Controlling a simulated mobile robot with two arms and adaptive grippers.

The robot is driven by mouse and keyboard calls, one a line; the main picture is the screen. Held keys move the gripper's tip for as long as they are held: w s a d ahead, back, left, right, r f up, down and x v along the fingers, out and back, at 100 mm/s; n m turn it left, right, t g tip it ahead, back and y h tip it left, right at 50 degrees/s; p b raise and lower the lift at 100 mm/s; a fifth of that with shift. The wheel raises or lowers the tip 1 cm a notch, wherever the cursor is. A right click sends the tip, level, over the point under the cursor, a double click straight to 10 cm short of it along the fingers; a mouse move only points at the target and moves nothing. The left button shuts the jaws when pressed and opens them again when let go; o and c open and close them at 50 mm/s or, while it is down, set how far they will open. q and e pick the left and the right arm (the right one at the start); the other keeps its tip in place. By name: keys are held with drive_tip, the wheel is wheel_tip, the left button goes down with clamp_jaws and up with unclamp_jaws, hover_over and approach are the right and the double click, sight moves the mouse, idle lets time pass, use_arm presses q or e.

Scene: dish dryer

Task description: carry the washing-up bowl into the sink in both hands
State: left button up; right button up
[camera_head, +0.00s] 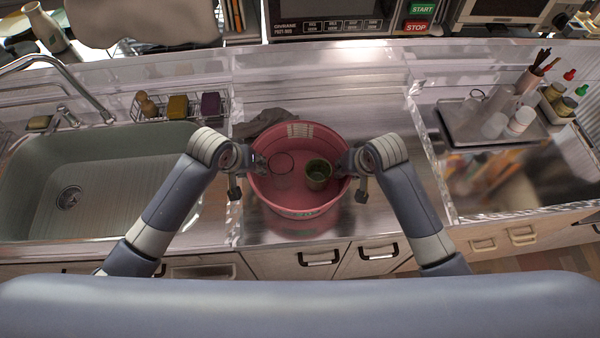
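The washing-up bowl (300,205) is round and pink and stands on the steel counter to the right of the sink. A clear glass (281,168) and a dark green cup (318,175) are inside it. The sink (110,165) is a grey-green basin at left, with no dishes visible in it. My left gripper (247,178) is at the bowl's left rim, and my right gripper (354,178) is at its right rim. Each has one finger outside the bowl, visibly apart from the wall, and one at the inner side, so both look open. The inner fingertips are partly hidden.
A tap (85,90) arches over the sink's back left. A wire rack with sponges (180,106) stands behind the sink. A grey cloth (262,122) lies behind the bowl. A tray (465,130) with cups and bottles is at right. Narrow counter separates bowl and sink.

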use_arm(q)
drive_tip(key=shift+w+f, duration=0.15)
drive_tip(key=shift+f, duration=0.1)
use_arm(e)
drive_tip(key=shift+w+a+f, duration=0.1)
drive_tip(key=shift+w+f, duration=0.05)
drive_tip(key=shift+f, duration=0.05)
use_arm(q)
drive_tip(key=shift+c, duration=0.8)
use_arm(e)
drive_tip(key=shift+c, duration=0.8)
use_arm(q)
clamp_jaws()
use_arm(e)
clamp_jaws()
use_arm(q)
drive_tip(key=shift+r, duration=0.15)
use_arm(e)
drive_tip(key=shift+r, duration=0.1)
